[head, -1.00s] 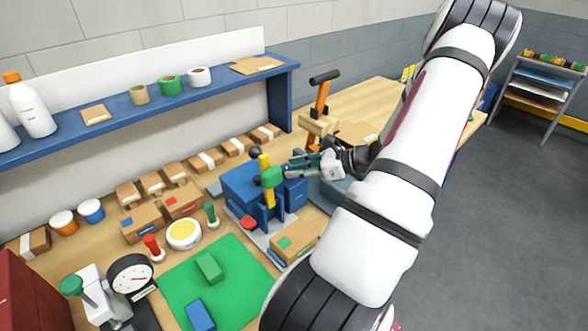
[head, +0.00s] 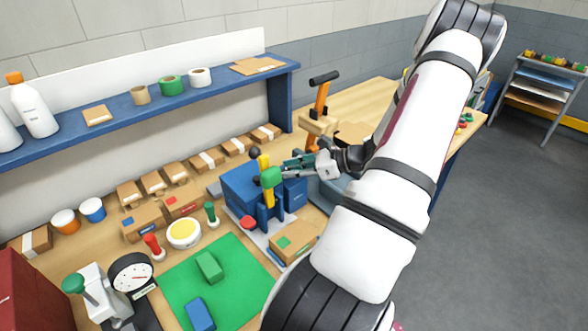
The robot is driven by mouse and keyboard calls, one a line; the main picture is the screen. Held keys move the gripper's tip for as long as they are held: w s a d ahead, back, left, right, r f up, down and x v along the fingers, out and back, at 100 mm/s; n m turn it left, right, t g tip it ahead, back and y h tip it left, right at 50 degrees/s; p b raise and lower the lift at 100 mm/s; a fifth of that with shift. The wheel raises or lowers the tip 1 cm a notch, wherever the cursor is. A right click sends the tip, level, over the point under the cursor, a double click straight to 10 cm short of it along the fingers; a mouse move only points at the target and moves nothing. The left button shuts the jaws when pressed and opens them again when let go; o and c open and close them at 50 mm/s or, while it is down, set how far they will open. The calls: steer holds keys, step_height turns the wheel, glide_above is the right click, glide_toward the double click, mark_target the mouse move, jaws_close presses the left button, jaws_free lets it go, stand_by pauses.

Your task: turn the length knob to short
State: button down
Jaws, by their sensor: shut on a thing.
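The blue machine (head: 240,185) stands on the workbench, with an upright yellow bar (head: 264,163) at its front. A green knob (head: 271,178) sits on the front of this bar. My gripper (head: 283,170) reaches in from the right, and its fingertips are at the green knob, shut on it. The fingers hide part of the knob's right side, and no short or long marking can be read. A black ball knob (head: 255,153) stands at the top of the machine, and a red knob (head: 248,222) is low at its front.
A cardboard box (head: 294,241) lies just in front of the machine. A green mat (head: 215,285) with a green block and a blue block is to the left. An orange-handled press (head: 319,105) stands behind my gripper. A blue shelf (head: 150,110) runs along the back.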

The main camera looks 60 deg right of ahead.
steer(key=n+y, duration=0.1)
steer(key=n+g+y+p, duration=0.1)
steer(key=shift+w+d+n+y, duration=0.1)
steer(key=shift+d+n+y, duration=0.1)
steer(key=shift+n+y, duration=0.1)
steer(key=shift+w+d+n+g+y, duration=0.1)
steer(key=shift+d+n+g+y, duration=0.05)
steer(key=shift+n+g+y, duration=0.9)
steer(key=shift+n+y, duration=0.35)
steer(key=c, duration=1.7)
jaws_free()
steer(key=v, duration=1.2)
steer(key=shift+d, duration=0.1)
